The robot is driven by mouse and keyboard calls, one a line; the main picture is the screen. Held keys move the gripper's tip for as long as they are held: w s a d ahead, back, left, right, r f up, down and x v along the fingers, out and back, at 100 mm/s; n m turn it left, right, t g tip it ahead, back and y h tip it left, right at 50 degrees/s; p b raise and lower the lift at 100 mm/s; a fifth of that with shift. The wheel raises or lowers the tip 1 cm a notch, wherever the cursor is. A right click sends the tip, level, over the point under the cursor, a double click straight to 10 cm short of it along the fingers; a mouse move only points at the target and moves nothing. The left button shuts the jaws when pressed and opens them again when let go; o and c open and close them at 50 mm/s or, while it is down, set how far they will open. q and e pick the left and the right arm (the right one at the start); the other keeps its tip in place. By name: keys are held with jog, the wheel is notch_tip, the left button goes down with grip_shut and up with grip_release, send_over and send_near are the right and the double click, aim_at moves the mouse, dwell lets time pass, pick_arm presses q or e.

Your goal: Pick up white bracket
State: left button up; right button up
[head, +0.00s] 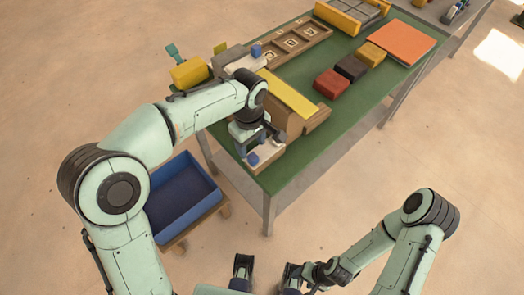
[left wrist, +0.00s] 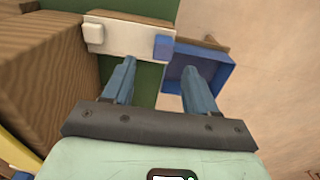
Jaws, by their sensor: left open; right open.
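A white bracket (head: 268,154) with a small blue block on it sits at the near end of the green table. In the left wrist view the white bracket (left wrist: 127,40) lies just beyond my fingertips, with its blue block at its right end. My left gripper (head: 256,142) is directly above it in the head view, pointing down. In the left wrist view my left gripper (left wrist: 158,64) is open, with nothing between its fingers; I cannot tell whether they touch the bracket. A similar white piece (head: 243,63) stands further back. My right gripper (head: 291,274) is open, low at the bottom, away from the table.
A wooden block (left wrist: 45,65) stands close to the left of the bracket. A blue bin (head: 187,221) is on a low stand beside the table (head: 330,135). Red (head: 331,84), dark (head: 351,67) and yellow (head: 371,53) blocks line the right side.

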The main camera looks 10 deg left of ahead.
aim_at(251, 154)
pick_arm(q)
jog(key=shift+s+a+f+b, duration=0.1)
jog(key=shift+f+b, duration=0.25)
jog(key=shift+f, duration=2.65)
jog(key=c, duration=1.1)
